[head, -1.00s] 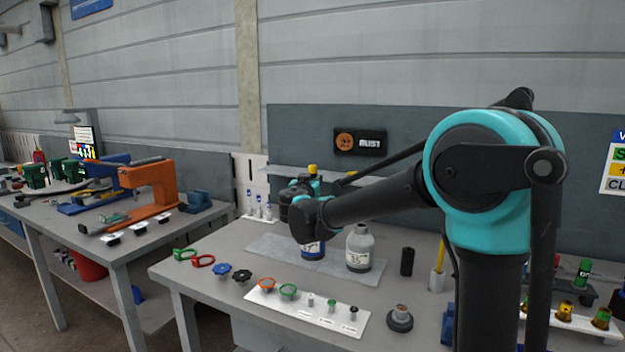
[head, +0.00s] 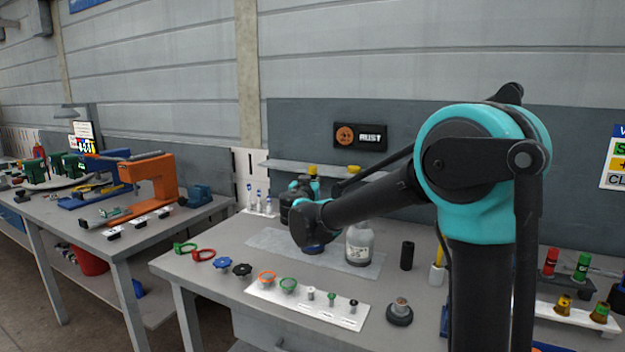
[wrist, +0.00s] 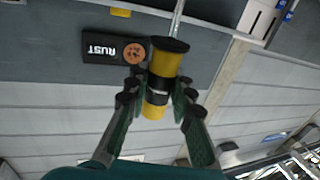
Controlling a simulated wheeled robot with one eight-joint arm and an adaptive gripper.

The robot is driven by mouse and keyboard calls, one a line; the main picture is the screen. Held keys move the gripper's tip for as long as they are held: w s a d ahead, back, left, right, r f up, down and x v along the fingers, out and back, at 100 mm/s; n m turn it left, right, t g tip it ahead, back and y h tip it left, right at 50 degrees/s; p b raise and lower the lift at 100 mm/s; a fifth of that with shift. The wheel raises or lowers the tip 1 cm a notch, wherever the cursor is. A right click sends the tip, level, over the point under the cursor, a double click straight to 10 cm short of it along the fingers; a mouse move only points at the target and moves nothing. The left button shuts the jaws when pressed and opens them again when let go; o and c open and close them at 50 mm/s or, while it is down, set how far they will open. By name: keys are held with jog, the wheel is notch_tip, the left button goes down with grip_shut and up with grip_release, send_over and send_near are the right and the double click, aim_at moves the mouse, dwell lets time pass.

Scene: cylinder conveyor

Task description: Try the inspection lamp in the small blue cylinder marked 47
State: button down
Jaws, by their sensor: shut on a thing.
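My gripper (wrist: 158,90) is shut on a yellow lamp (wrist: 165,64) with a black end and dark bands, seen in the wrist view. In the head view the yellow top (head: 312,169) shows above my wrist, over the back of the table. A small blue cylinder (head: 313,249) stands on the grey mat (head: 268,240), below and behind my forearm. Most of it is hidden, and its marking cannot be read. The lamp is above it and apart from it.
A white tray (head: 262,293) with rings and small plugs lies in front. A black cylinder (head: 407,256) stands further right. A shelf (head: 285,168) and RUST sign (head: 360,137) are behind.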

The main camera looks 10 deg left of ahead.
aim_at(312, 166)
jog(key=shift+f, duration=1.4)
jog(key=shift+r, duration=0.1)
dwell(0.6)
jog(key=shift+r, duration=4.9)
